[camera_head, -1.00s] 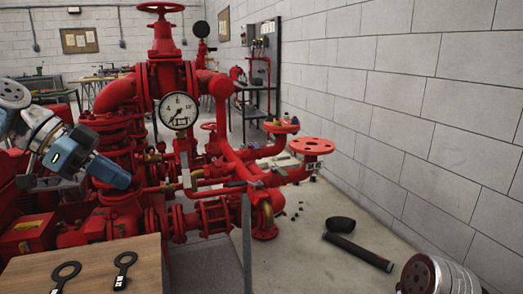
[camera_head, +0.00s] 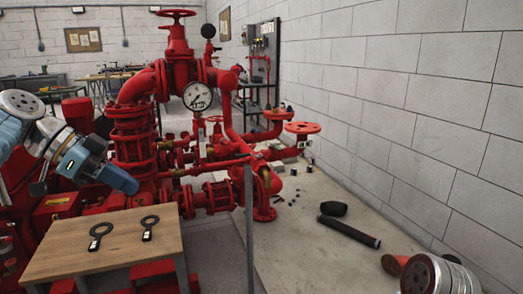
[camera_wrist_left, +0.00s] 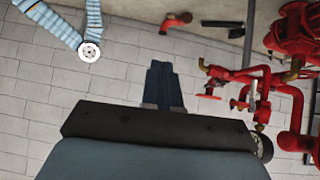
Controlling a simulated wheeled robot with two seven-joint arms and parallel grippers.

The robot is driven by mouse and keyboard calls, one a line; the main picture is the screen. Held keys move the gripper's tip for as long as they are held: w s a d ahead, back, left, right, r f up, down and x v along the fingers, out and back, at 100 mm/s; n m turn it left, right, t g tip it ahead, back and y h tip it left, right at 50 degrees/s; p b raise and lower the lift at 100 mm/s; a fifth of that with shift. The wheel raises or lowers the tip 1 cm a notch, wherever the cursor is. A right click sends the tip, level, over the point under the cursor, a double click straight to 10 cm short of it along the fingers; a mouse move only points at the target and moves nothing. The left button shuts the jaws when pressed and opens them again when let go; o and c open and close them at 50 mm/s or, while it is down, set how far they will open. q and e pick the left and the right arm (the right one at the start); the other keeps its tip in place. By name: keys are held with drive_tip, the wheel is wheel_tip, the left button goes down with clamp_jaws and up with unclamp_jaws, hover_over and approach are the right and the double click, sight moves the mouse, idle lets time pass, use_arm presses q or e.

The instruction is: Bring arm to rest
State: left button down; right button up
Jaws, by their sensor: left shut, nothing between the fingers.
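My left arm comes in from the left in the head view, with a silver joint and a blue wrist. My left gripper (camera_head: 131,186) points down and to the right, in front of the red pump pipework (camera_head: 133,130) as seen from my head. I see nothing touching the fingers. My right gripper is not in view; a silver arm joint of mine shows at the lower right of the head view.
A wooden table (camera_head: 110,250) at the lower left bears two black ring-ended tools (camera_head: 100,232) (camera_head: 149,225). A grey post (camera_head: 249,225) stands beside it. A black cylinder (camera_head: 348,232) lies on the floor near the white block wall (camera_head: 430,120).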

use_arm(q)
drive_tip(key=w+d+f+n, duration=0.2)
drive_tip(key=w+f+n, duration=0.35)
drive_tip(key=f, duration=0.75)
drive_tip(key=d+f+n+g+y, duration=0.1)
drive_tip(key=d+f+n+y, duration=0.15)
drive_tip(key=f, duration=1.15)
drive_tip(key=d+f+n+y, duration=0.1)
drive_tip(key=d+f+n, duration=0.15)
drive_tip(key=f, duration=1.15)
drive_tip(key=s+d+f+n+g+y, duration=0.1)
drive_tip(key=s+d+f, duration=0.2)
drive_tip(key=s+f, duration=0.3)
drive_tip(key=s+d+f+n, duration=0.2)
drive_tip(key=s+f, duration=0.2)
drive_tip(key=f, duration=0.5)
drive_tip(key=s+d+f+n, duration=0.1)
drive_tip(key=s+f, duration=0.2)
drive_tip(key=s, duration=0.3)
drive_tip(key=s+d+f+n, duration=0.1)
drive_tip(key=s+d+f, duration=0.1)
drive_tip(key=s, duration=0.5)
drive_tip(key=shift+s+d+f, duration=0.15)
drive_tip(key=shift+d+f, duration=0.1)
drive_tip(key=shift+f, duration=0.15)
drive_tip(key=shift+y, duration=0.25)
